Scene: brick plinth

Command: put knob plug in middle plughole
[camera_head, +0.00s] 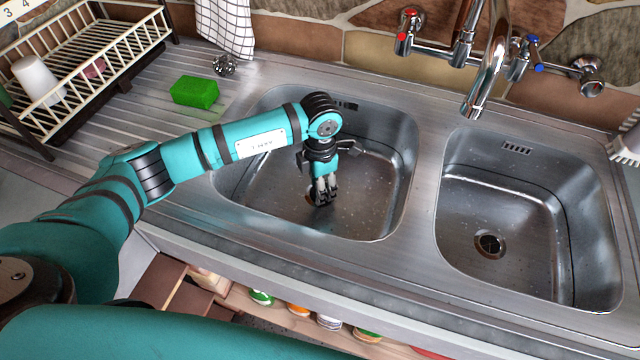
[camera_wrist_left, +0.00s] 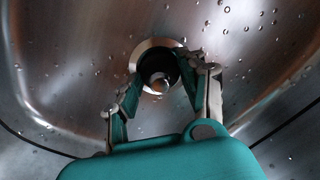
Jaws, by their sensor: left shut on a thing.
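My left gripper (camera_head: 322,192) points down into the left basin (camera_head: 378,180) in the head view, with its fingers low over the drain. In the left wrist view my left gripper (camera_wrist_left: 163,82) is shut on what seems to be the knob plug (camera_wrist_left: 158,66), a dark round thing with a small shiny spot. A pale metal plughole rim (camera_wrist_left: 147,45) shows around it. I cannot tell whether the plug is seated in the hole or just above it. The fingers hide most of this plughole in the head view. My right gripper is not in view.
The right basin (camera_head: 520,190) is empty, with an open plughole (camera_head: 490,245). The tap spout (camera_head: 485,85) hangs over the divider. A green sponge (camera_head: 195,92), a scourer (camera_head: 225,64) and a dish rack (camera_head: 85,55) stand on the left drainer.

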